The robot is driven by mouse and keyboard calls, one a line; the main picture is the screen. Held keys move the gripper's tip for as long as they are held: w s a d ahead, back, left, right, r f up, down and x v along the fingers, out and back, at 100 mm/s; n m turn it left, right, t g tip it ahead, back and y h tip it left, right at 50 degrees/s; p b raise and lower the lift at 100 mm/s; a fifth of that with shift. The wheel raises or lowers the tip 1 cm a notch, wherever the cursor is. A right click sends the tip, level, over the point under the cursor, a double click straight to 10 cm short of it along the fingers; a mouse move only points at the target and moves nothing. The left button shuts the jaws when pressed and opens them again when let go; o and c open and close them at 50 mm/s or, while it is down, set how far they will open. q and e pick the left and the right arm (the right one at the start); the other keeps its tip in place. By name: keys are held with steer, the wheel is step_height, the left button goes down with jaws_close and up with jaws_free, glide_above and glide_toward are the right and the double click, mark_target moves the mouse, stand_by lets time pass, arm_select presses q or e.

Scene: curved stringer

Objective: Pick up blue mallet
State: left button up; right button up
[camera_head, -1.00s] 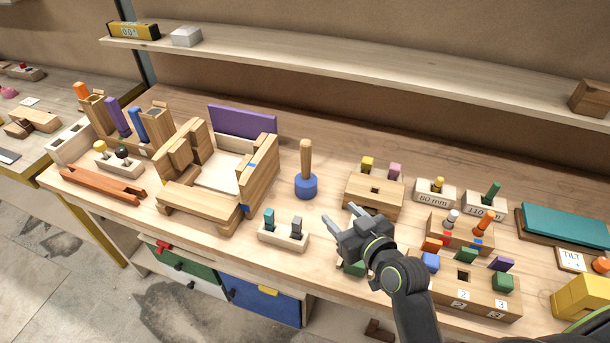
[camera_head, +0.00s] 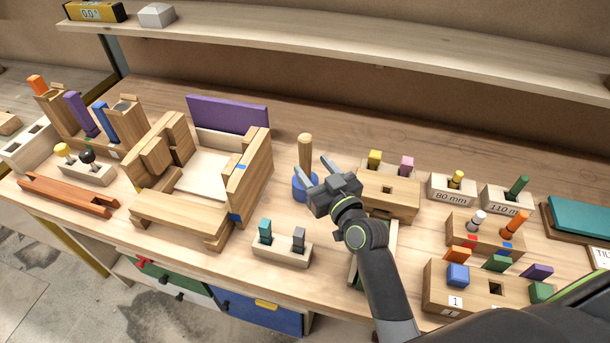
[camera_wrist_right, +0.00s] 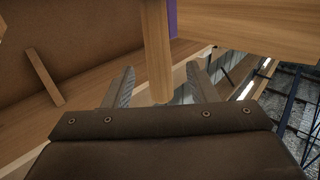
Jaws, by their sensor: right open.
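The blue mallet stands upright on the bench, with its blue head (camera_head: 300,186) down and its wooden handle (camera_head: 305,150) pointing up. My right gripper (camera_head: 317,173) is open in the head view, right at the mallet, and its fingers partly cover the blue head. In the right wrist view, the handle (camera_wrist_right: 157,55) comes down between the two spread fingers of the gripper (camera_wrist_right: 160,90). Whether a finger touches the handle, I cannot tell. The blue head does not show in the wrist view. My left gripper is not in view.
A wooden frame assembly with a purple panel (camera_head: 228,113) stands left of the mallet. A block with yellow and pink pegs (camera_head: 388,194) is close on the right. A small holder with teal and grey pegs (camera_head: 282,250) sits in front. A shelf (camera_head: 330,45) runs behind.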

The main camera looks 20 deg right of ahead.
mark_target(309, 157)
steer(key=w, duration=0.1)
steer(key=w+p, duration=0.1)
steer(key=w, duration=0.1)
steer(key=w+r+p, duration=0.1)
steer(key=shift+w+a, duration=0.15)
steer(key=shift+a, duration=0.15)
steer(key=shift+w, duration=0.35)
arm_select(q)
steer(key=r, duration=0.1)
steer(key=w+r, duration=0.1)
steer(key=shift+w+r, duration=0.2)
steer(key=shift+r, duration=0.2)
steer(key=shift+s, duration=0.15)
arm_select(e)
jaws_close()
